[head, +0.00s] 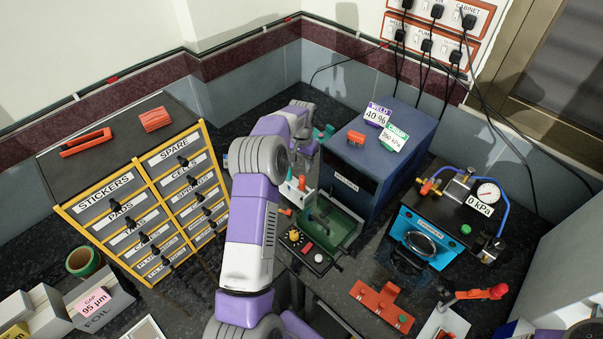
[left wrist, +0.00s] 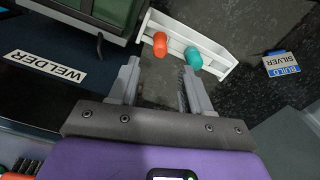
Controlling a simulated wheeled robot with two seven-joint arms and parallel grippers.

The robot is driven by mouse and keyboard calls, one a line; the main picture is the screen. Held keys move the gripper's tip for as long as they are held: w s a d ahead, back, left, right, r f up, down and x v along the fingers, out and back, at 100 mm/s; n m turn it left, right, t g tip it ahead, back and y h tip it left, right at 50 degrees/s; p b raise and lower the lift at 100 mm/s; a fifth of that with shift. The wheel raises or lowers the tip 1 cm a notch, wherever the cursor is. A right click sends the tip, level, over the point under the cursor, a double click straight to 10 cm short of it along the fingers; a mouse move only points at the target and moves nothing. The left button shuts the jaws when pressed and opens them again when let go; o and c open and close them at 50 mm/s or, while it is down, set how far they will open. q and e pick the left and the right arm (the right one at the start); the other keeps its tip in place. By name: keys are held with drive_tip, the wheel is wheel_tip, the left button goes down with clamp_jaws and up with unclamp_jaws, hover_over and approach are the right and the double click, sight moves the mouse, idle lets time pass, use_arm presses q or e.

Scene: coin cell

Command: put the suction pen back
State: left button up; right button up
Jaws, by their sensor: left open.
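A white rack (left wrist: 172,27) shows in the left wrist view, just beyond my left fingertips. It holds an orange-capped piece (left wrist: 160,44) and a teal-capped piece (left wrist: 193,58) side by side; I cannot tell which, if either, is the suction pen. My left gripper (left wrist: 158,88) is open, its two fingers apart with nothing between them. In the head view the white rack (head: 294,197) stands beside the welder, partly hidden by my left arm, and the left fingertips are not clear there. My right gripper is not in view.
The blue welder (head: 345,187) with its green tray (head: 335,222) stands close right of my left arm. A yellow-edged drawer cabinet (head: 140,205) is on the left. A press with a gauge (head: 440,222) and a red fixture (head: 381,304) stand to the right.

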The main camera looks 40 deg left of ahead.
use_arm(q)
drive_tip(key=shift+r, duration=1.55)
